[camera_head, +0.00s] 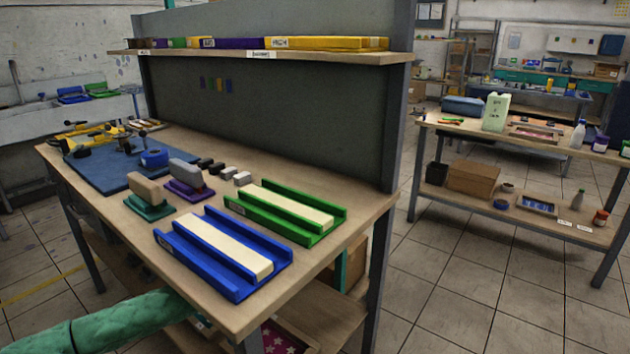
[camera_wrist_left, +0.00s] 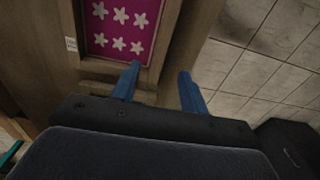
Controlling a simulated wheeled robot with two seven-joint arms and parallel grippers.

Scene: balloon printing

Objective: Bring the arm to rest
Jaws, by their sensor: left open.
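My left arm, in a green sleeve (camera_head: 125,318), comes in from the left at the bottom of the head view, below the front edge of the workbench (camera_head: 225,308). Its gripper is hidden in that view. In the left wrist view my left gripper (camera_wrist_left: 160,80) is open, with two blue fingers apart and nothing between them. Beyond the fingers is a magenta panel with white stars (camera_wrist_left: 120,28), set in a wooden frame at the lower shelf. My right gripper is in neither view.
On the workbench are a blue tray (camera_head: 262,286) and a green tray (camera_head: 318,238), each with a pale strip, plus stamp-like blocks and a blue mat (camera_head: 100,172). A shelf (camera_head: 225,52) runs above. Tiled floor (camera_head: 440,290) is open at the right.

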